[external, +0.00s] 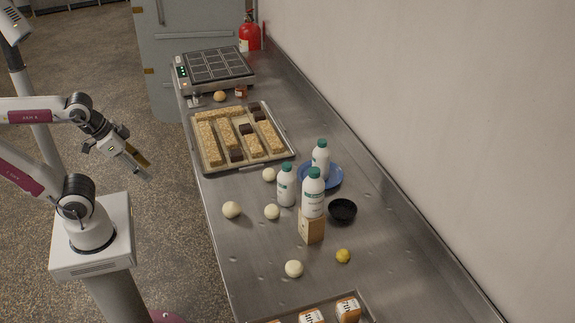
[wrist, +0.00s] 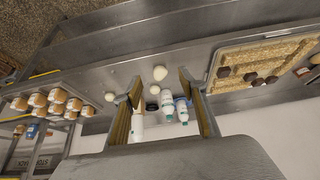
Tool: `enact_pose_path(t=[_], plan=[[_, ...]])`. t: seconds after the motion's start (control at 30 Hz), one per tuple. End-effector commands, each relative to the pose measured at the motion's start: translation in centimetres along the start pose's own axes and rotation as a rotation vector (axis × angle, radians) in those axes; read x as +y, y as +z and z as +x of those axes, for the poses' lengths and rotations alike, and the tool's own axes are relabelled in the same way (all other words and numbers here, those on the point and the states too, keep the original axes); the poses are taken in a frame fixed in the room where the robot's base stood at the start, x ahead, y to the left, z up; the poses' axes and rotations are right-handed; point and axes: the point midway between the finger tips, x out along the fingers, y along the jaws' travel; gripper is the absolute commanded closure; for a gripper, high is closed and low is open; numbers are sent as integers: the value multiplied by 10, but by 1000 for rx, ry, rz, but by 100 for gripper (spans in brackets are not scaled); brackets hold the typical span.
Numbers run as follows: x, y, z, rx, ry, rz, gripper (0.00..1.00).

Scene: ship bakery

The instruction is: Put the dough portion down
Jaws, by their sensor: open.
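Several pale round dough portions lie apart on the steel counter: one nearest the left edge (external: 232,209), one by the tray (external: 269,174), one beside the bottles (external: 272,211) and one toward the front (external: 294,268). In the wrist view, pale dough balls (wrist: 160,72) (wrist: 137,84) (wrist: 110,96) show on the counter. My gripper (external: 146,171) is out to the left of the counter, over the floor, clear of all the dough. In the wrist view its fingers (wrist: 160,94) are spread apart and nothing is held between them.
A tray of bars (external: 290,156) lies behind the dough. White bottles (external: 286,185), a wooden block (external: 311,228), a black bowl (external: 342,210) and a blue plate (external: 334,180) crowd the middle. A yellow ball (external: 343,256) lies right. Counter between the front dough and left edge is bare.

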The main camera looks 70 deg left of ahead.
Motion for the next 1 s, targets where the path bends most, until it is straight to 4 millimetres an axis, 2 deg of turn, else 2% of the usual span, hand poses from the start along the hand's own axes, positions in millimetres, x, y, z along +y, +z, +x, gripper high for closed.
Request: enact_pose_path(t=[0.67,0.83,1.0], plan=[[2,1,0,-2,7,1,56],[1,-10,8,7,3,4,56],[0,-31,24,32,-4,11,56]])
